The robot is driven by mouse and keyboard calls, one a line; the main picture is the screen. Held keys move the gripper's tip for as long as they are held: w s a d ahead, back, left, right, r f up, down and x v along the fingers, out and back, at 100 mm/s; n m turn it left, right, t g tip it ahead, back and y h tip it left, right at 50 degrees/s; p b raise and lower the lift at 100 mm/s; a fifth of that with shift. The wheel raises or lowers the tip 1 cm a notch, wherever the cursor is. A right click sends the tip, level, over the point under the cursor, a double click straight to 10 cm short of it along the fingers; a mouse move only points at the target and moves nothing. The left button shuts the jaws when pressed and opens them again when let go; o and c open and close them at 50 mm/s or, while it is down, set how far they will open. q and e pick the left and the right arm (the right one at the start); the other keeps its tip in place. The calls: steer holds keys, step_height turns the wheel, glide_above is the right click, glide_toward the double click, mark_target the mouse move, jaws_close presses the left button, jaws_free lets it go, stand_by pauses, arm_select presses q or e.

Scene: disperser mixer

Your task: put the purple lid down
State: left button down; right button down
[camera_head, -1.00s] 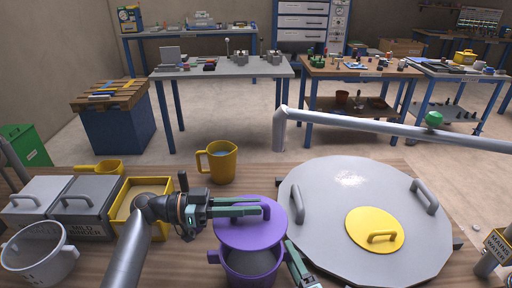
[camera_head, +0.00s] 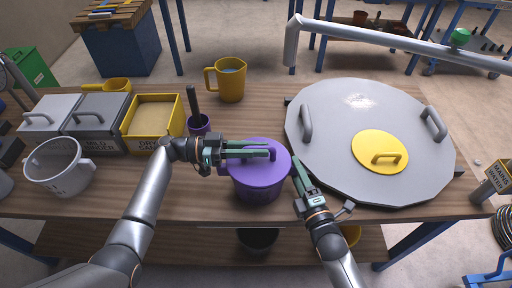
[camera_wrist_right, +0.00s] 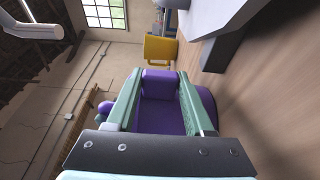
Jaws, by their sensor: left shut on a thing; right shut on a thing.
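The purple lid (camera_head: 262,165) has a handle on top and lies level over the purple pot (camera_head: 258,190), covering its mouth. I cannot tell whether its rim touches the pot all round. My left gripper (camera_head: 268,151) comes in from the left and is shut on the lid's handle. My right gripper (camera_head: 297,172) is at the pot's right side, shut on its handle. In the right wrist view its green fingers (camera_wrist_right: 160,100) close around a purple part of the pot (camera_wrist_right: 160,115).
The big grey lid (camera_head: 330,150) with a yellow hatch (camera_head: 375,150) fills the bench's right. A grey pipe (camera_head: 390,45) crosses above. A yellow jug (camera_head: 230,80), a small purple cup (camera_head: 199,126), the dry sand box (camera_head: 135,135) and a white bucket (camera_head: 60,170) stand to the left.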

arm_select(q)
steer(key=c, duration=0.8)
jaws_free()
